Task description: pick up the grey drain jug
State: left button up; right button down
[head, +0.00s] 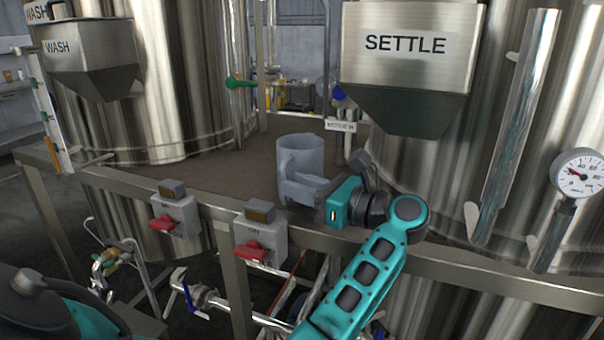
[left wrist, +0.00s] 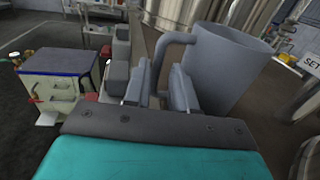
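The grey drain jug (head: 299,152) stands upright on the brown deck between the tanks in the head view. In the left wrist view the jug (left wrist: 228,68) is large, right of the fingers, with its handle (left wrist: 172,42) toward me. My left gripper (head: 298,188) is at the near side of the jug, partly covering its lower part. In the left wrist view the fingers of my left gripper (left wrist: 164,88) stand on either side of the handle, with a small gap showing between them. My right gripper is not in view.
The SETTLE hopper (head: 408,65) hangs above and right of the jug. A metal rail (head: 440,262) runs along the deck's front, with two red-handled switch boxes (head: 175,215) on it. A gauge (head: 577,174) is at far right. Free deck lies left of the jug.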

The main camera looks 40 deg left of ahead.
pick_arm(q)
jog(key=a, duration=0.1)
jog(key=a+p, duration=0.1)
jog(key=a, duration=0.2)
jog(key=shift+s+a+r, duration=0.2)
jog(key=shift+s+a, duration=0.1)
jog(key=shift+s, duration=0.1)
jog(key=shift+a+f, duration=0.1)
jog(key=shift+a, duration=0.3)
grip_shut()
dwell(0.7)
